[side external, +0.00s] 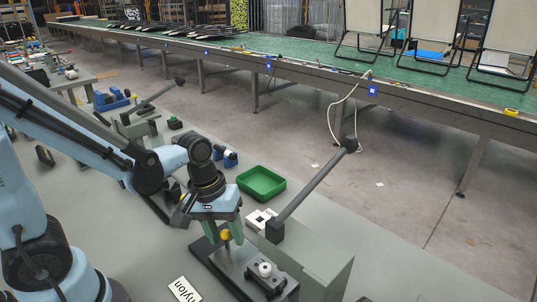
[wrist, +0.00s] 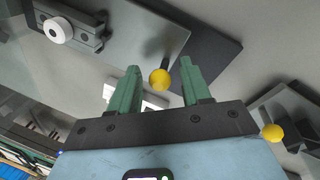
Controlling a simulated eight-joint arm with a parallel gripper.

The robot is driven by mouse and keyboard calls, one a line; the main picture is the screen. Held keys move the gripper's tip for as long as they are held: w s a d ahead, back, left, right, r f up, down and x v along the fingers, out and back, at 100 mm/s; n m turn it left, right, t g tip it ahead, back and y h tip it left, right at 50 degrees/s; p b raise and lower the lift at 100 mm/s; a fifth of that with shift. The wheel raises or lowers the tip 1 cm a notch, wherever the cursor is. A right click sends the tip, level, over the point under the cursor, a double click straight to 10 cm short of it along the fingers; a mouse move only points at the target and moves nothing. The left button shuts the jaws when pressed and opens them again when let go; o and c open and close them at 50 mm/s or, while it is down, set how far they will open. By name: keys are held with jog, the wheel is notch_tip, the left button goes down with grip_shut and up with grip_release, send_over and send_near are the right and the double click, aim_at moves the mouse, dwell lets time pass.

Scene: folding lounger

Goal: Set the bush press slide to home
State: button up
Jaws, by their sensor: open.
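The bush press stands at the front, with a grey-green body (side external: 318,262) and a long lever (side external: 312,190) angled up to the right. Its slide carries a dark block with a white round piece (side external: 265,268), also in the wrist view (wrist: 58,30), on a flat base plate (side external: 213,258). A yellow knob (side external: 226,235) on a short dark stem is at the plate's near-left end. My gripper (side external: 223,240) points down over the knob. In the wrist view my gripper (wrist: 160,70) is open, the yellow knob (wrist: 159,79) appearing between its green fingers, with gaps on both sides.
A green tray (side external: 261,183) lies behind the press. A second yellow ball (wrist: 272,132) on another fixture is right of the fingers in the wrist view. A label plate (side external: 185,290) lies in front. A conveyor with folding loungers (side external: 362,25) runs along the back.

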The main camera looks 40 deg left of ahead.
jog(key=shift+f, duration=0.3)
grip_shut()
dwell(0.3)
